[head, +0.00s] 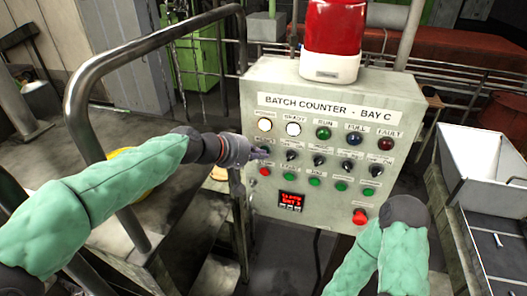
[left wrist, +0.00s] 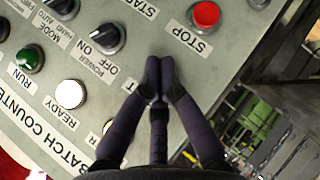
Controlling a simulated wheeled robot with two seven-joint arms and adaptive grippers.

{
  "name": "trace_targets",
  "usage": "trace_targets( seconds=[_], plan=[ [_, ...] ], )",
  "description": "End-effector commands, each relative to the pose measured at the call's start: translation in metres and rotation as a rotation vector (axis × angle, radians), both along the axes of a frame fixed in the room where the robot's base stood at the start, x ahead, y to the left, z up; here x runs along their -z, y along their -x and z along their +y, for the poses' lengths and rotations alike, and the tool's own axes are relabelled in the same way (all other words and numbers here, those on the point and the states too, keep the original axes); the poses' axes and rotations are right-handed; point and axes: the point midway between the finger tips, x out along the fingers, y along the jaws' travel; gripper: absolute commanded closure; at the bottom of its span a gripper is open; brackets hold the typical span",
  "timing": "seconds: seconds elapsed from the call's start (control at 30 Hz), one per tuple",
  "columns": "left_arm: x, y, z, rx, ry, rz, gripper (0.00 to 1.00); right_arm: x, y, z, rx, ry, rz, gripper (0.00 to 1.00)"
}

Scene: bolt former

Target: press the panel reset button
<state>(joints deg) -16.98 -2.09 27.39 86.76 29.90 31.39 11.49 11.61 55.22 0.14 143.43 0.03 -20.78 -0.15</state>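The grey control panel (head: 330,105) marked "BATCH COUNTER - BAY C" stands ahead. My left gripper (head: 262,154) is at its left side, by the first column of controls. In the left wrist view the fingertips (left wrist: 153,72) are together with nothing between them. They lie between the red STOP button (left wrist: 205,15) and the top lamp row, covering what sits there. A label ending in "T" is partly hidden beside them. In the head view a small dark blue button (head: 264,149) shows by the fingertips; its label is unreadable. Contact cannot be told. My right gripper is not visible.
Selector switches, including POWER (left wrist: 108,38), and green buttons (head: 314,182) sit close by. A red knob (head: 360,217) is low on the panel; a red beacon (head: 333,35) stands on top. A metal handrail (head: 95,80) is at left, a white bin (head: 480,170) at right.

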Motion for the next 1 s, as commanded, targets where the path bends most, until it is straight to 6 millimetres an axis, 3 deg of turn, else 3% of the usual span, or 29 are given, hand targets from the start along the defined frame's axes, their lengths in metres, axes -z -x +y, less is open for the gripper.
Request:
trace_targets(
  seconds=[0.57, 1.0],
  plan=[
    [0.0, 0.009, 0.003, 0.0, -0.001, -0.001, 1.0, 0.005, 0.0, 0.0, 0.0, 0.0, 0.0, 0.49],
    [0.0, 0.044, 0.014, 0.0, 0.0, -0.002, 1.0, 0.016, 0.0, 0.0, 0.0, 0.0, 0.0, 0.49]
  ],
)
